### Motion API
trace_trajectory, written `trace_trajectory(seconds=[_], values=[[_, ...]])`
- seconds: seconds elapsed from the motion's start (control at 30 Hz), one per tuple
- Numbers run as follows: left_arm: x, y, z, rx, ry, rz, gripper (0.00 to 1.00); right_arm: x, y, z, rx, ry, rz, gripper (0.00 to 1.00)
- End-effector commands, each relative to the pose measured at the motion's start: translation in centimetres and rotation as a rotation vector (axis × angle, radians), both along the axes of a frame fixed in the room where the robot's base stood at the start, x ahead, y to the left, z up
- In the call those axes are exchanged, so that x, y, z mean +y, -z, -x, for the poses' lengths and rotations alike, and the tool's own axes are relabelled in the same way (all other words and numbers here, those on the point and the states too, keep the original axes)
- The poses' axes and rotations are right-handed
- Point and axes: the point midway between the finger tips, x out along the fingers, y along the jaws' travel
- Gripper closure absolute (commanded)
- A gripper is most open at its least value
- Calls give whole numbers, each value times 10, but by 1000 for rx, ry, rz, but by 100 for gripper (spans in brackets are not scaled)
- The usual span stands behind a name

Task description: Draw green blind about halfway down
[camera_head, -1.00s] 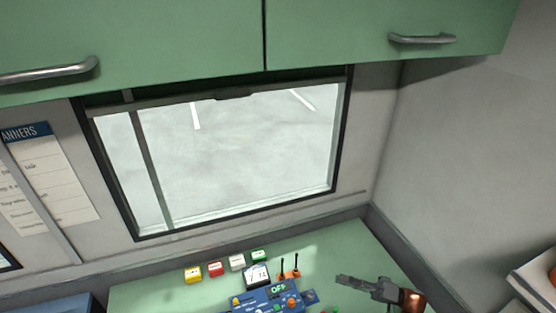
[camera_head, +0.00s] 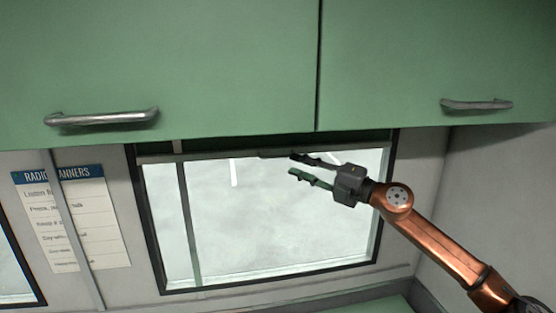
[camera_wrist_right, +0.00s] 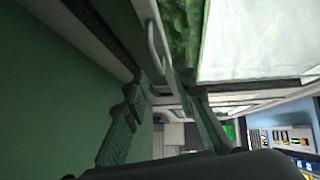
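The green blind (camera_head: 230,145) shows only as a thin dark strip at the top of the window, just under the cabinets. Its grey bottom bar (camera_head: 215,153) has a small dark pull tab (camera_head: 272,155) near the middle. My right gripper (camera_head: 292,163) is open, with its fingertips close to the tab's right end; contact cannot be told. In the right wrist view the open fingers (camera_wrist_right: 160,82) stand apart, and a pale handle-like loop (camera_wrist_right: 155,48) lies just beyond them. My left gripper is not in view.
Green overhead cabinets (camera_head: 200,70) with metal handles (camera_head: 102,117) hang directly above the window. The bright pane (camera_head: 260,225) below the blind is uncovered. A paper notice (camera_head: 75,220) hangs on the wall at left. A green counter (camera_head: 385,306) lies below.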

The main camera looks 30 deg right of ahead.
Motion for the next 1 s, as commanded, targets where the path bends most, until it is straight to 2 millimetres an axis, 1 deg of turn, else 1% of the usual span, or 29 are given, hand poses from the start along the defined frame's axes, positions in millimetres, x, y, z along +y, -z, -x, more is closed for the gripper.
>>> trace_trajectory(seconds=[0.07, 0.17, 0.27, 0.4, 0.63, 0.8, 1.0], values=[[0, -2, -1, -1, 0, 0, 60, 2, -6, -2, -16, 6, 12, 76], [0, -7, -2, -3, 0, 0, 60, 6, -9, -8, -18, 6, 11, 76], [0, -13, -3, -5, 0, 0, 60, 13, -12, -18, -18, 4, 11, 76], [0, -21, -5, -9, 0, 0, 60, 23, -15, -35, -16, 4, 7, 76], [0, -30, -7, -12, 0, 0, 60, 36, -16, -59, -15, 5, 8, 76], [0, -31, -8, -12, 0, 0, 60, 40, -15, -65, -13, 5, 9, 76], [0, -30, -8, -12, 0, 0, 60, 40, -14, -65, -12, 5, 9, 76]])
